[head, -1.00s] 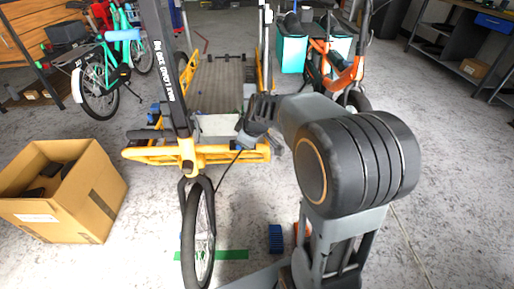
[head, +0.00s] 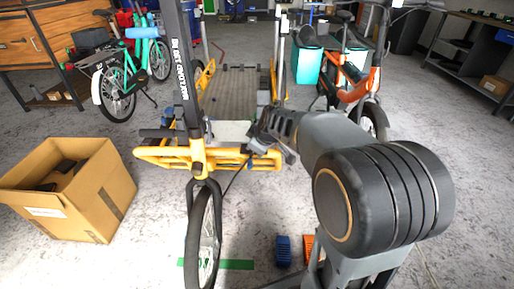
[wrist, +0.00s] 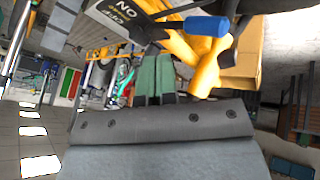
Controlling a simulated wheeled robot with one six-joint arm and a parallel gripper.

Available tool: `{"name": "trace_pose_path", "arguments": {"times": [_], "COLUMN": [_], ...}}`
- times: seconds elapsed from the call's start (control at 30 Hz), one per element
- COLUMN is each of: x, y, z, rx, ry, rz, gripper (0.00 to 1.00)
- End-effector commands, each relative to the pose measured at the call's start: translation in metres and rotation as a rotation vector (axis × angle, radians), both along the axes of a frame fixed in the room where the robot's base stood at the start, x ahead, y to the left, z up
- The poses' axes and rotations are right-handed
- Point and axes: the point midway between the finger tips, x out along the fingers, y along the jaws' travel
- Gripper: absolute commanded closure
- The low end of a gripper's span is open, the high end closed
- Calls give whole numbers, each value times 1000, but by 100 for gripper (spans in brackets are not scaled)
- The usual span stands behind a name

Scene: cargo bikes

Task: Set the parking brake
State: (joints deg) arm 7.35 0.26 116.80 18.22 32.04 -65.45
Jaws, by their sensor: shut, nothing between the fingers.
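The yellow cargo bike (head: 225,160) stands ahead of me, with a black steering column and front wheel (head: 203,240). In the wrist view, a blue handle (wrist: 207,26) lies close to the yellow frame tubes (wrist: 190,52). It is up and right of my gripper (wrist: 153,72), whose greenish fingers are together and empty. In the head view, my gripper (head: 262,136) is right of the steering column, above the front yellow bar. A small blue part (head: 259,147) shows beside it. I cannot tell whether the fingers touch anything, nor whether the brake is set.
A cardboard box (head: 70,190) stands on the floor at left. An orange bike (head: 355,90) is behind on the right, and a teal bike (head: 125,75) at back left. Blue (head: 283,250) and orange (head: 309,249) blocks lie near my base. Floor between box and bike is clear.

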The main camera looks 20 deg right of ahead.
Motion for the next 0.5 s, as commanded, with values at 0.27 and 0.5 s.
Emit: {"name": "trace_pose_path", "arguments": {"times": [0.27,0.5], "x": [0,-1], "y": [0,-14], "z": [0,14], "rx": [0,1], "ry": [0,-2], "rz": [0,4], "gripper": [100,100]}}
